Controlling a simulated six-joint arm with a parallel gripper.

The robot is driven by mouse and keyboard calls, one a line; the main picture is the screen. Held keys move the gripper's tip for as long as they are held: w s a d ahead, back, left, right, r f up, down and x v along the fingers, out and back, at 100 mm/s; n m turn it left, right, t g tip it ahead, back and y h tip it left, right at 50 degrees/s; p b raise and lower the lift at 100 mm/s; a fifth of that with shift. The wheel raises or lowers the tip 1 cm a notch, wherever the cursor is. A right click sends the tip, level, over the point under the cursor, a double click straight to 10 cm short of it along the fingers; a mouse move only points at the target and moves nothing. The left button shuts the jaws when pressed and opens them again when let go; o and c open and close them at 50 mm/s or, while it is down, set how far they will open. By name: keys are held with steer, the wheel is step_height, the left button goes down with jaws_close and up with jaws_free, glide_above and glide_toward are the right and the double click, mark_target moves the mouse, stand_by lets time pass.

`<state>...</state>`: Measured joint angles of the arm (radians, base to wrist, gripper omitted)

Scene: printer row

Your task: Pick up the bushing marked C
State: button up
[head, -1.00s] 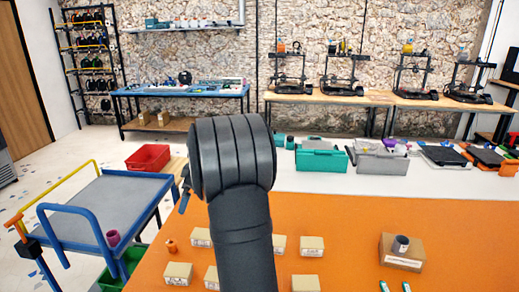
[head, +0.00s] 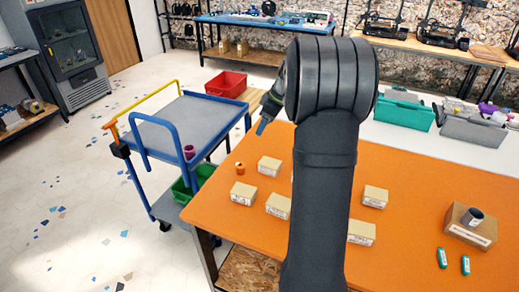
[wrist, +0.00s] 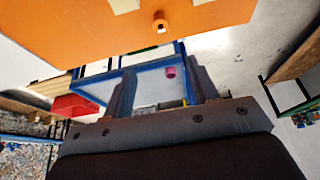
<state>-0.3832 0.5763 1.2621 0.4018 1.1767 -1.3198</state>
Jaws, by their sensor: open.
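Three bushings show, and I cannot read a mark C on any of them. An orange bushing (head: 240,168) stands on the orange table's left part; it also shows in the wrist view (wrist: 160,24). A magenta bushing (head: 189,152) is on the grey-topped blue cart left of the table, and also in the wrist view (wrist: 170,72). A dark grey-purple bushing (head: 473,216) sits on a cardboard box at the right. My gripper (head: 265,122) is above the table's far left edge, partly hidden by my arm. In the wrist view its jaws (wrist: 157,75) are apart and empty.
Several small labelled boxes (head: 269,166) lie on the orange table (head: 405,250), some partly behind my arm. Two green-white items (head: 442,258) lie at the right. The cart (head: 175,125) has raised blue and yellow rails. A red bin (head: 226,84) and teal case (head: 404,110) stand farther back.

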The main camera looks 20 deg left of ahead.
steer(key=a+f+n+h, duration=0.45)
steer(key=a+n, duration=0.25)
steer(key=a, duration=0.2)
glide_above(241, 165)
steer(key=f, duration=1.2)
steer(key=shift+s+d+f, duration=0.1)
steer(key=shift+d+f, duration=0.05)
steer(key=shift+d, duration=0.15)
steer(key=shift+a+f, duration=0.25)
steer(key=shift+f, duration=1.15)
steer(key=shift+a+f, duration=0.2)
steer(key=shift+f, duration=1.15)
steer(key=c, duration=0.9)
steer(key=shift+o, duration=0.2)
steer(key=shift+r, duration=0.1)
